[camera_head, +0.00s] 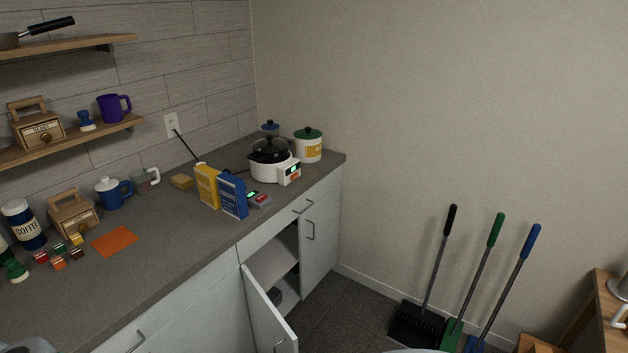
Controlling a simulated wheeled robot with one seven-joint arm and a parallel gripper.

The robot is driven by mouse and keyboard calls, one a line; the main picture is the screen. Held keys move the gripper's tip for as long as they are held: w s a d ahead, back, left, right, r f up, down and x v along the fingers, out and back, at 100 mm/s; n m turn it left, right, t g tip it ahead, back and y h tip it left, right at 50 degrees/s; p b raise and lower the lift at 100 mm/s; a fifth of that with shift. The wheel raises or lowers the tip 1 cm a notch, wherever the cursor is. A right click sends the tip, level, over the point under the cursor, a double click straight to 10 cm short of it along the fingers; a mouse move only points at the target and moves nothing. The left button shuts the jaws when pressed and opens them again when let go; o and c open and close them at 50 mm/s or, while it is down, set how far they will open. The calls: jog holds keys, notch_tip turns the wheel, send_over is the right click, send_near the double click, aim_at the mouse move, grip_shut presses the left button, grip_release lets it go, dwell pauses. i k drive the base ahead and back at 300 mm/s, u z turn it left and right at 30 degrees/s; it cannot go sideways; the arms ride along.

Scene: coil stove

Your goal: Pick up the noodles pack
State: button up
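Two upright packs stand close together on the grey counter (165,250), near its front edge. One is a yellow pack (207,186) and the other a blue pack (232,195), in front of and to the right of the yellow one. The blue pack partly hides the yellow one. Their printing is too small to read, so I cannot tell which is the noodles pack. My gripper is not in view.
A white cooker (265,170) with a dark lid stands behind the packs. A small device (259,200) is right of the blue pack. A cabinet door (268,312) hangs open below.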

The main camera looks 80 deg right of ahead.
aim_at(209, 192)
jog(key=z, duration=1.1)
jog(key=i, duration=1)
jog(key=u, duration=0.05)
